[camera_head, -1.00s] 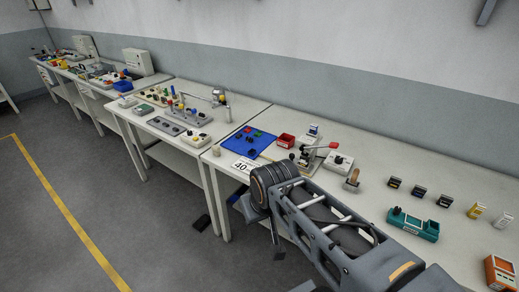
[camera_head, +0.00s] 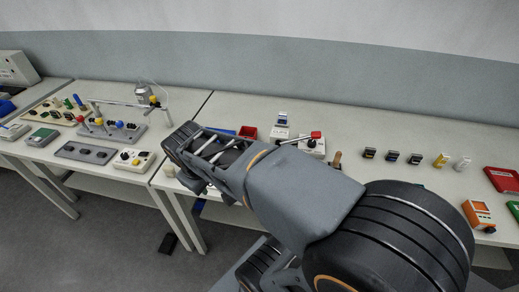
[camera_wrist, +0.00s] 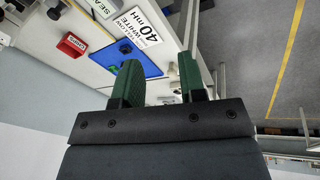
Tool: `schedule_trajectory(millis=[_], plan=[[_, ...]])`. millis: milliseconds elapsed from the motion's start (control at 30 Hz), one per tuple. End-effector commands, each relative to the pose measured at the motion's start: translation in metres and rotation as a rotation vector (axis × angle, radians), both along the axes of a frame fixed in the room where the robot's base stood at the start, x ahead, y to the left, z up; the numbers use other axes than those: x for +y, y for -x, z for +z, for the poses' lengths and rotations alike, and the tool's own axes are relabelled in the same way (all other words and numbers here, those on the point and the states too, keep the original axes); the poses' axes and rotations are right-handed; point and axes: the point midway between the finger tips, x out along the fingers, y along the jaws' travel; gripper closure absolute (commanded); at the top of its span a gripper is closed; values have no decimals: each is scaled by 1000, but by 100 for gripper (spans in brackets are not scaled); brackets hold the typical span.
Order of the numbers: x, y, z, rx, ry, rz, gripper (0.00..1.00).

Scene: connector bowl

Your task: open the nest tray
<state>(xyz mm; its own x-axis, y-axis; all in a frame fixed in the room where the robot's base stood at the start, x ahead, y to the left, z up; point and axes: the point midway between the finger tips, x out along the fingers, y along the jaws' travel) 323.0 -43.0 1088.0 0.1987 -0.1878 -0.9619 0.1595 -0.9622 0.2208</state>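I cannot tell which thing is the nest tray. A bench fixture with a red-tipped lever (camera_head: 302,139) stands at mid bench in the head view, partly behind my arm. My gripper (camera_wrist: 160,78) shows in the wrist view with its two green fingers apart and nothing between them. Beyond the fingers are a blue mat (camera_wrist: 118,48) with small parts on it and a white card reading 40 nH (camera_wrist: 136,27). In the head view my arm hides most of the mat, and the gripper's fingers cannot be made out.
A red bin (camera_wrist: 71,45) stands beside the mat. Several small connectors (camera_head: 392,156), an orange device (camera_head: 479,214) and a red tray (camera_head: 502,179) are on the right of the bench. A grey fixture with knobs (camera_head: 112,127) stands on the left bench. Floor lies in front.

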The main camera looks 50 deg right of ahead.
Motion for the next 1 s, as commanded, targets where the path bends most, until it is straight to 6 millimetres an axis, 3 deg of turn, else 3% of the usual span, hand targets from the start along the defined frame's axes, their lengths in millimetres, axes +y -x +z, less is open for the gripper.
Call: schedule_trajectory(millis=[33,300,500,767,1000], plan=[[-15,-8,-14,89,78,56,62],[-104,-57,-66,598,489,433,62],[-153,-88,-101,910,677,661,62],[-183,-110,-127,1119,789,817,62],[-211,-107,-140,1153,802,840,62]])
